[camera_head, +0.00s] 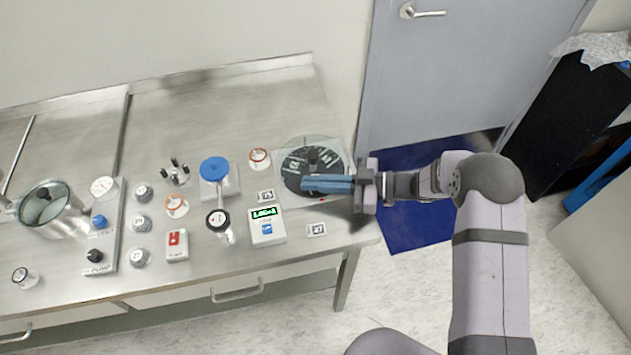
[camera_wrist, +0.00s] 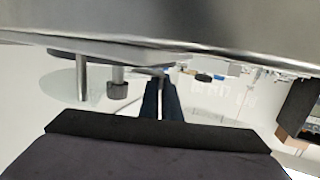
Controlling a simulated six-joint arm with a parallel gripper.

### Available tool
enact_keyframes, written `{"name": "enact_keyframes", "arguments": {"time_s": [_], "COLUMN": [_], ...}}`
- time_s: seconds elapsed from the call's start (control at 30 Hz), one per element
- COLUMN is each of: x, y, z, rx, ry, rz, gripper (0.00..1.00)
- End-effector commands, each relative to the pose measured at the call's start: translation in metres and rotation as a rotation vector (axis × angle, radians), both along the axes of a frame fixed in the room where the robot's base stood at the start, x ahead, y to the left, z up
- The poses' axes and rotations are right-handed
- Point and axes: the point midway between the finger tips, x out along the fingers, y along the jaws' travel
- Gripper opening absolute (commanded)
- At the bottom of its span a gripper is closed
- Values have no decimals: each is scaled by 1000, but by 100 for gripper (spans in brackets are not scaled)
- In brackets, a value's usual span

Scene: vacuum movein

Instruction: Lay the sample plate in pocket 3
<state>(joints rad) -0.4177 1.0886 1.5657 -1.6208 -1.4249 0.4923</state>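My gripper (camera_head: 312,184) comes in from the right over the bench's right end, with its blue fingers pointing left. They lie across the front part of a dark round disc (camera_head: 296,163) with pale markings, which sits under or within a clear round rim. In the wrist view the two dark fingers (camera_wrist: 161,88) are close together with a narrow gap. I cannot tell whether anything thin is between their tips. I cannot pick out the sample plate for certain, and the number of pocket 3 is not readable. The fingers hide part of the disc.
The steel bench (camera_head: 226,100) is clear at the back. A green-lit display box (camera_head: 267,232), a blue-topped fixture (camera_head: 214,169), a dial gauge (camera_head: 218,220) and a red-switch box (camera_head: 177,244) stand left of the disc. A metal pot (camera_head: 62,215) is far left. Marker cards lie near the display.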

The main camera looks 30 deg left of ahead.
Motion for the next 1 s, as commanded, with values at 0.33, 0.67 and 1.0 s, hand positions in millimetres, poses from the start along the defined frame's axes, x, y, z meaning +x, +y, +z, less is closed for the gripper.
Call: {"name": "enact_keyframes", "arguments": {"time_s": [0.33, 0.67, 1.0], "x": [0, 0, 0], "y": [0, 0, 0], "z": [-1, -7, -8], "rx": [0, 0, 0], "ry": [0, 0, 0], "rz": [0, 0, 0], "gripper": [0, 0, 25]}}
